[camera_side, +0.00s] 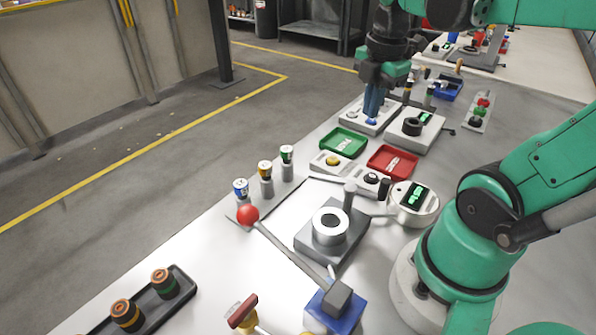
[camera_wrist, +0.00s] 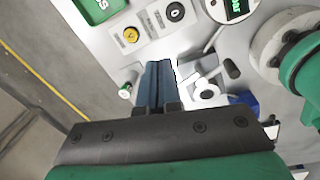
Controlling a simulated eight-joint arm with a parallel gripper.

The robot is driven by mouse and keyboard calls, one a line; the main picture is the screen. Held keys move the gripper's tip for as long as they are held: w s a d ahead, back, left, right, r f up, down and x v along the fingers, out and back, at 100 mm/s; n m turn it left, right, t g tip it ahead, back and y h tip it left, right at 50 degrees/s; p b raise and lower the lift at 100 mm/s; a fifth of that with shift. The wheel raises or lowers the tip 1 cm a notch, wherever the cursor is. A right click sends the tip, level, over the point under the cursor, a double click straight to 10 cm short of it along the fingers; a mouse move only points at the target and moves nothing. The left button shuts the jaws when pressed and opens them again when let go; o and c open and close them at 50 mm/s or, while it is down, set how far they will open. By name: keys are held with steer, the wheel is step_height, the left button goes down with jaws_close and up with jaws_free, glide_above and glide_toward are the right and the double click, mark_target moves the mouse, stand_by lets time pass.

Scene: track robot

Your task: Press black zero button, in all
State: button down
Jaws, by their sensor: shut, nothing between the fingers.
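The black button (camera_side: 371,179) sits on a small light box near the round white gauge in the side view. In the wrist view the black button (camera_wrist: 175,12) is at the top, on a pale box with a small label. My gripper (camera_side: 371,116) is at the far part of the bench in the side view, over a white box, well apart from the black button. Its blue fingers are shut together with nothing between them. In the wrist view the gripper (camera_wrist: 158,66) points toward the button boxes. Whether the fingertips touch the white box is unclear.
A yellow button (camera_side: 333,160) is on a neighbouring box. The gauge (camera_side: 413,205) has a green display too small to read.

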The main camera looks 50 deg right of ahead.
mark_target(371, 175)
steer(key=s+d+n, duration=0.1)
steer(key=d+n+g, duration=0.1)
steer(key=n, duration=0.1)
steer(key=shift+s+r+y, duration=0.3)
steer(key=shift+s+r, duration=0.1)
step_height(371, 175, down, 14)
stand_by(0.8)
steer(key=shift+f, duration=0.85)
steer(key=shift+r, duration=0.1)
steer(key=shift+r, duration=4.2)
